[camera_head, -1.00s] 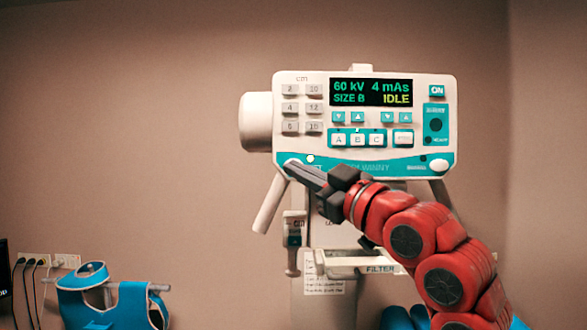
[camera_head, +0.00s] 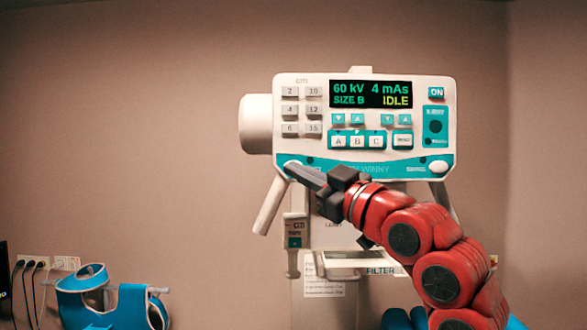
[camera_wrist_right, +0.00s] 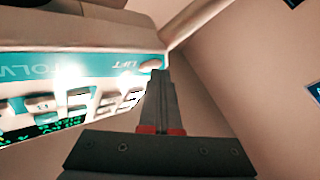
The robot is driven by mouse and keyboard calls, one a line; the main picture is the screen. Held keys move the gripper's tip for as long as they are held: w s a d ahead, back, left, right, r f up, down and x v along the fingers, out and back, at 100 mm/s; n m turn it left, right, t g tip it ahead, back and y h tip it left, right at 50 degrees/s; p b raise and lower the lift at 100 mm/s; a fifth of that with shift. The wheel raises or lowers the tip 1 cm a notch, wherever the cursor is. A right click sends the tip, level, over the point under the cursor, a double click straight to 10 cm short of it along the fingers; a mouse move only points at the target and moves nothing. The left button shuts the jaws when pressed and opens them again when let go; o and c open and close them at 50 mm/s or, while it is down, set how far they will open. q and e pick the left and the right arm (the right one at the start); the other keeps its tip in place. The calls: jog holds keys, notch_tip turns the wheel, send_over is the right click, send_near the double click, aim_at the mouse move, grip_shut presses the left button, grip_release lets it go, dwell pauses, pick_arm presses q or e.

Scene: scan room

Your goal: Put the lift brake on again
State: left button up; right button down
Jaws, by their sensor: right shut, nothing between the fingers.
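The white X-ray unit head (camera_head: 340,88) has a teal lower strip and a display reading 60 kV, 4 mAs, SIZE B, IDLE. A white oval button (camera_head: 293,164) sits at the strip's lower left corner. In the right wrist view this button (camera_wrist_right: 150,67) is next to the word LIFT. My right gripper (camera_head: 291,170) is shut and empty, its tips at the button's lower edge. In the wrist view the gripper (camera_wrist_right: 159,74) covers part of the button's edge; I cannot tell if they touch. My left gripper is out of view.
A second white oval button (camera_head: 439,167) is at the strip's right end. Angled handles (camera_head: 269,205) flank the column below the head. A FILTER tray (camera_head: 380,271) sits lower down. A blue apron-like item (camera_head: 130,305) hangs at lower left. The wall space left of the head is free.

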jog(key=shift+s, duration=0.1)
dwell(0.3)
jog(key=shift+s+b, duration=0.5)
jog(key=shift+s, duration=0.15)
jog(key=s+b, duration=0.2)
jog(key=s, duration=0.3)
dwell(0.9)
